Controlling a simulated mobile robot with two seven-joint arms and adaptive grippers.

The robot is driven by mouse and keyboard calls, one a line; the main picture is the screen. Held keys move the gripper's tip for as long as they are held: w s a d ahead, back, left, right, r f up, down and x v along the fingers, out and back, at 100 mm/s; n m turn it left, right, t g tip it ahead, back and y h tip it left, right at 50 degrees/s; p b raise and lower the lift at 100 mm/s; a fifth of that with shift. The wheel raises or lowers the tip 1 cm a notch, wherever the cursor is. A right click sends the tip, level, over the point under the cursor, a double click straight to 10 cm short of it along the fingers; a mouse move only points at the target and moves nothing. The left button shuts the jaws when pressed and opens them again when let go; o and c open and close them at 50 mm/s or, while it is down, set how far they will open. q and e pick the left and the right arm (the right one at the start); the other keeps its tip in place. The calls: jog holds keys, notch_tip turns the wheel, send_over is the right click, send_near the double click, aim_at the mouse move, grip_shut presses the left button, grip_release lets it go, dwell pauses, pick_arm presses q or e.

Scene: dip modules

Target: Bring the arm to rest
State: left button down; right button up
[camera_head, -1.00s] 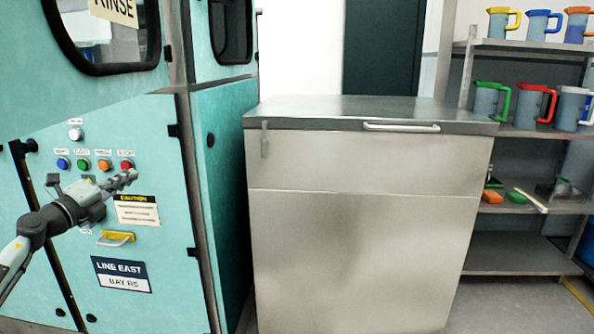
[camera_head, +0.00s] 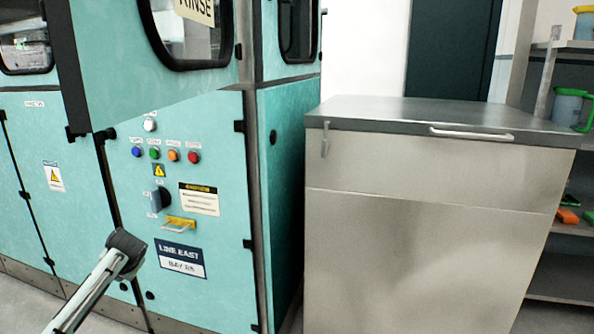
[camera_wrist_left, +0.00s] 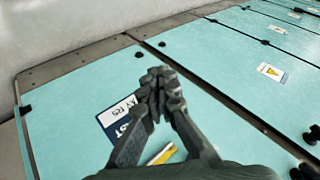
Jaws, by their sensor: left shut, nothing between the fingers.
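My left arm (camera_head: 118,258) comes in from the lower left in the head view. Its dark end is in front of the lower part of the teal machine panel (camera_head: 215,225), left of the LINE EAST sign (camera_head: 180,258). The fingers are not clear there. In the left wrist view my left gripper (camera_wrist_left: 157,80) is shut and empty, its fingertips together in front of the teal panel. The sign (camera_wrist_left: 118,118) and part of the yellow handle (camera_wrist_left: 162,153) show behind the fingers. I cannot tell the gap to the panel. My right gripper is not in view.
The panel has a row of coloured buttons (camera_head: 174,155), a dark rotary switch (camera_head: 160,199) and a protruding yellow handle (camera_head: 180,223). A steel cabinet (camera_head: 430,210) stands to the right. Shelving (camera_head: 560,262) is at the right edge. Bare floor (camera_head: 30,302) shows at the lower left.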

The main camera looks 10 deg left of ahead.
pick_arm(q)
jog(key=s+d+f+m+h, duration=0.1)
jog(key=s+d+f+h, duration=0.1)
jog(key=s+d+f, duration=0.5)
jog(key=s+d+f+m+h, duration=0.1)
jog(key=s+d+f, duration=0.4)
jog(key=d, duration=0.4)
jog(key=s+d+f+g+h, duration=0.1)
jog(key=s+d+f+h, duration=0.1)
jog(key=s+d, duration=0.6)
jog(key=s+d+f+h, duration=0.1)
jog(key=s+d, duration=0.5)
jog(key=s, duration=0.4)
jog(key=shift+g, duration=0.3)
jog(key=x, duration=0.1)
jog(key=p+x, duration=0.1)
jog(key=x, duration=0.1)
jog(key=d+p+x, duration=0.1)
jog(key=x, duration=0.1)
jog(key=shift+s+a+f, duration=0.15)
jog(key=shift+s+f, duration=0.15)
jog(key=shift+f, duration=0.1)
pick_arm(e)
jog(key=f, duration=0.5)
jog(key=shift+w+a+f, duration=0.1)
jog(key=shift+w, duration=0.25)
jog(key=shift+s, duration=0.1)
